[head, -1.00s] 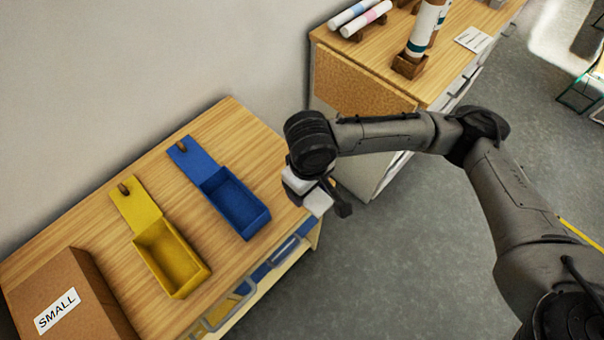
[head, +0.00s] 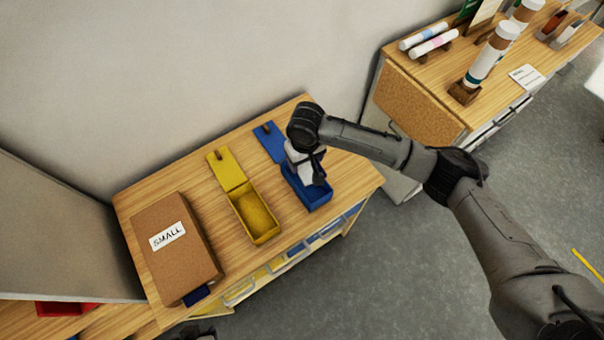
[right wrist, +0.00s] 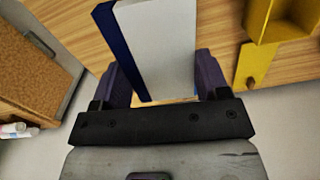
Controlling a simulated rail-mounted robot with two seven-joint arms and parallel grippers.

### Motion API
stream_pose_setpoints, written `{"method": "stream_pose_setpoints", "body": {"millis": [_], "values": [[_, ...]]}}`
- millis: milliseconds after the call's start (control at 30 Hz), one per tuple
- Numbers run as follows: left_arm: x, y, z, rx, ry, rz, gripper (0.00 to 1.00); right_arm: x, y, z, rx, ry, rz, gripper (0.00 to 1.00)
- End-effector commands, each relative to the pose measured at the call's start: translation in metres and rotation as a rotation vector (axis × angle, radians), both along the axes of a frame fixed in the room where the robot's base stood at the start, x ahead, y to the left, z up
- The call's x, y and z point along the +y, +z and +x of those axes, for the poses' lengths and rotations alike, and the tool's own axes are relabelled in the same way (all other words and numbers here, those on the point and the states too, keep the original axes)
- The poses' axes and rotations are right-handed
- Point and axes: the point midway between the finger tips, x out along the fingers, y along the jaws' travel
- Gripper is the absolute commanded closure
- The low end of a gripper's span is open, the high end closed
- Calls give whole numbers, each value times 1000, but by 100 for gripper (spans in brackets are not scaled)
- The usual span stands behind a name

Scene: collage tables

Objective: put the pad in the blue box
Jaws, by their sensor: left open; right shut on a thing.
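The blue box (head: 309,198) stands on the wooden table with its lid (head: 268,141) laid open behind it. My right gripper (head: 304,158) is above it, shut on a whitish pad. The pad (head: 305,172) hangs down over the blue box's opening; whether its lower end is inside the rim cannot be told. In the right wrist view the pad (right wrist: 157,50) is a pale grey slab between the dark fingers of my right gripper (right wrist: 163,88). Blue (right wrist: 117,45) shows along its left side and hides little else. My left gripper cannot be made out in the head view.
An open yellow box (head: 255,222) stands left of the blue box; it also shows in the right wrist view (right wrist: 272,25). A cardboard box marked SMALL (head: 180,255) is further left. Another table (head: 420,95) with paper rolls stands at the back right.

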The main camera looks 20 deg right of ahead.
Motion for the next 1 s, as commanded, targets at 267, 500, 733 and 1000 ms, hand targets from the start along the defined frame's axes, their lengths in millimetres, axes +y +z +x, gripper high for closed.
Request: {"method": "stream_pose_setpoints", "body": {"millis": [267,500,733,1000], "values": [[-4,-1,1,-2,1,-10,57,3,0,4,-2,115,2,56],[-6,-8,1,-4,7,-19,57,3,-6,3,-2,122,2,56],[-5,-25,1,-5,6,-15,57,3,-19,4,-3,120,2,56],[-2,-51,1,-5,-1,-5,57,3,-37,3,-3,121,2,56]]}}
